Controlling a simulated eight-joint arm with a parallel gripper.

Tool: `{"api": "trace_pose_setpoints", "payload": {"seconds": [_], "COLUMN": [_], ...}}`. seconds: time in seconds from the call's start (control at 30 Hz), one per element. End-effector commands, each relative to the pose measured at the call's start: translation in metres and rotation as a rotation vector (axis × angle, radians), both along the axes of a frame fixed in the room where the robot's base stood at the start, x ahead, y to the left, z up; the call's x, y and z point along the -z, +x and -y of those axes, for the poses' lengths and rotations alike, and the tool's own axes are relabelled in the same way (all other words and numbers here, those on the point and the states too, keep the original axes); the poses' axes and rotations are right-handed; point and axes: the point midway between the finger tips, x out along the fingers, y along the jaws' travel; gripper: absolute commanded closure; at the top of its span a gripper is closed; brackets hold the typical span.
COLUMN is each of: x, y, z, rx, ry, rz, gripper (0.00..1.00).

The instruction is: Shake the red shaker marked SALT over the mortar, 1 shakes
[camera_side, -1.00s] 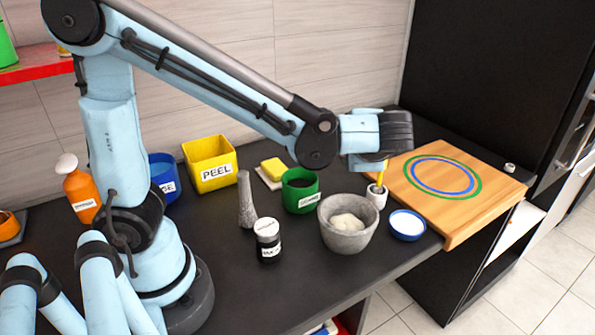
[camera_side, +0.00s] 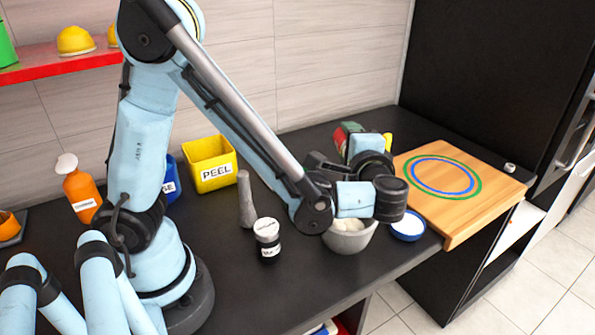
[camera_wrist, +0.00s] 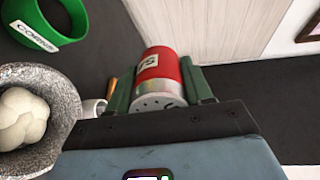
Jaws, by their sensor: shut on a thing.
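The red shaker (camera_wrist: 168,68) has a silver cap with holes and a white label, only partly legible. My gripper (camera_wrist: 160,88) is shut on it, with a green finger on each side. In the wrist view the holed cap faces the camera. In the side view a bit of the red shaker (camera_side: 340,137) shows at my gripper (camera_side: 348,134), behind and above the mortar. The grey stone mortar (camera_side: 348,243) is partly hidden by my arm. It also shows at the left of the wrist view (camera_wrist: 66,97), with pale dough-like lumps inside, beside the shaker.
A dark jar (camera_side: 268,245) and a grey pestle (camera_side: 246,205) stand left of the mortar. A blue bowl of white stuff (camera_side: 407,235) is right of it. A green container (camera_wrist: 72,30) is close by. A wooden board (camera_side: 470,215) lies at right.

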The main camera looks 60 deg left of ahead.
Motion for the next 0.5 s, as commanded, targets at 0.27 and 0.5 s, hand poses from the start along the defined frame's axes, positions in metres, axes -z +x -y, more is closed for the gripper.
{"api": "trace_pose_setpoints", "payload": {"seconds": [0.27, 0.5], "x": [-0.0008, -0.0085], "y": [0.0002, 0.0004], "z": [0.0001, -0.0001], "rx": [0.000, 0.000], "ry": [0.022, 0.196], "rz": [0.010, 0.091], "gripper": [0.82, 0.82]}}
